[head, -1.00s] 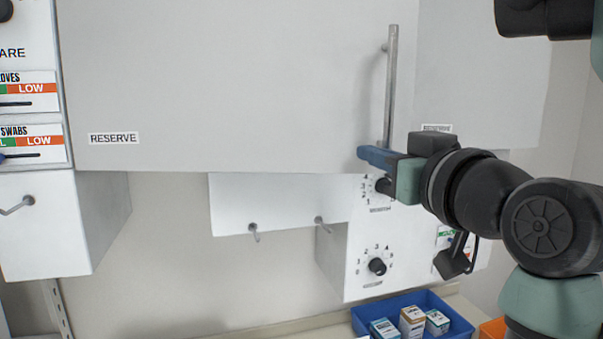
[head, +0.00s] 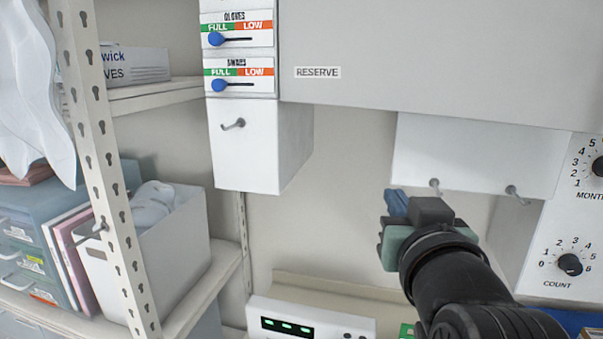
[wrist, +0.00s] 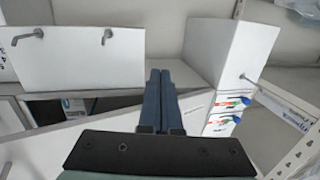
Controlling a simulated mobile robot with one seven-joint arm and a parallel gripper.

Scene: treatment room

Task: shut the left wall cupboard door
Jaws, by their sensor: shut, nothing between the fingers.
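The left wall cupboard door (head: 430,60) is the large pale grey panel labelled RESERVE at the upper right of the head view. Its right edge and handle are out of that view. In the wrist view, seen from below, the door panel (wrist: 60,142) slants away from the cupboard, with a dark gap and some contents behind it, so it looks ajar. My gripper (head: 397,203) has its blue fingers together and empty. The closed fingers also show in the wrist view (wrist: 160,85).
A white hooked panel (head: 470,155) and a white box with a hook (head: 260,150) hang below cupboard level. A dial unit (head: 570,230) is at right. A shelf upright (head: 100,150) and white bin (head: 165,245) stand at left. A device with green lights (head: 300,322) is below.

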